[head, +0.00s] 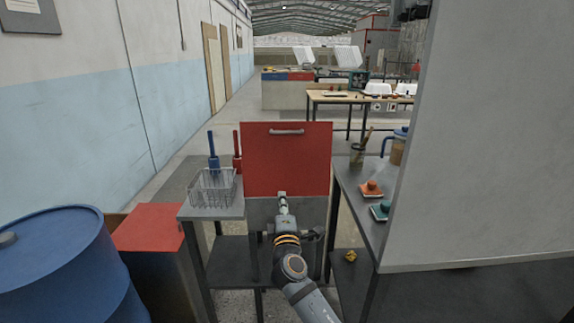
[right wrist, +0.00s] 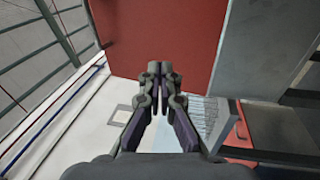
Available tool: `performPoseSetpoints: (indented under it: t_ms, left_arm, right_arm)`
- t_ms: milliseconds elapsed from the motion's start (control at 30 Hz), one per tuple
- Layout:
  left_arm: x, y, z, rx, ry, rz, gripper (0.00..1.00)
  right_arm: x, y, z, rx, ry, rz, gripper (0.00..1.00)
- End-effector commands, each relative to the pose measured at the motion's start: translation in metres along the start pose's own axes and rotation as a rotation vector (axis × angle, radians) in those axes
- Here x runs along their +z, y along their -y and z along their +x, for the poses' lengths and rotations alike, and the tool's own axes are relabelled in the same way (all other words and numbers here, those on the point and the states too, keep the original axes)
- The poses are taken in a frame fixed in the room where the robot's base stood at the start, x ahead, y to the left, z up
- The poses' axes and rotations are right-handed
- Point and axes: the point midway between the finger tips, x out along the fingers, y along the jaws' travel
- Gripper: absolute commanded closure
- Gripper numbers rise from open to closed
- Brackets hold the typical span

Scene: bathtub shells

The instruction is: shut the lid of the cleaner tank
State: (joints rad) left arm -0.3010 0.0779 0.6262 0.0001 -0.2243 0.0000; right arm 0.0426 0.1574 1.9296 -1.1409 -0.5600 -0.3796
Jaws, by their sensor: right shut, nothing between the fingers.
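The red lid (head: 286,160) of the cleaner tank stands upright in the middle of the head view, with a pale bar handle (head: 287,131) near its top edge. The dark grey tank body (head: 312,212) is below it, partly hidden by my right arm. My right gripper (head: 282,196) is at the lid's lower edge in the head view; I cannot tell whether it touches. In the right wrist view the gripper (right wrist: 160,70) has its fingers together and empty, with the red lid (right wrist: 168,35) beyond the tips. My left gripper is not in view.
A wire basket (head: 212,188) stands on a grey shelf left of the lid, near blue and red upright tools. A blue drum (head: 68,262) is at lower left. A right-hand shelf holds brushes (head: 371,189) and a jug (head: 397,149). A large grey panel (head: 500,140) blocks the right.

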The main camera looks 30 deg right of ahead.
Motion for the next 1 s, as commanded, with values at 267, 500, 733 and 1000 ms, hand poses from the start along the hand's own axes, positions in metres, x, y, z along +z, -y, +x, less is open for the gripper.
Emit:
performPoseSetpoints:
  t_ms: [267, 500, 733, 1000]
  left_arm:
    - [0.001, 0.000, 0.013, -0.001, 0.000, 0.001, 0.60]
    - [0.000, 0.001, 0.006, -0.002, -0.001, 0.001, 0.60]
    - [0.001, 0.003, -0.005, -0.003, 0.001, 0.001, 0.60]
    - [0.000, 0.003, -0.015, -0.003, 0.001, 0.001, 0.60]
  right_arm:
    - [0.011, -0.094, -0.011, 0.220, 0.066, -0.066, 1.00]
    - [0.011, -0.101, 0.007, 0.221, 0.064, -0.068, 1.00]
    - [0.014, -0.112, 0.055, 0.219, 0.064, -0.065, 1.00]
    - [0.017, -0.122, 0.106, 0.218, 0.064, -0.064, 1.00]
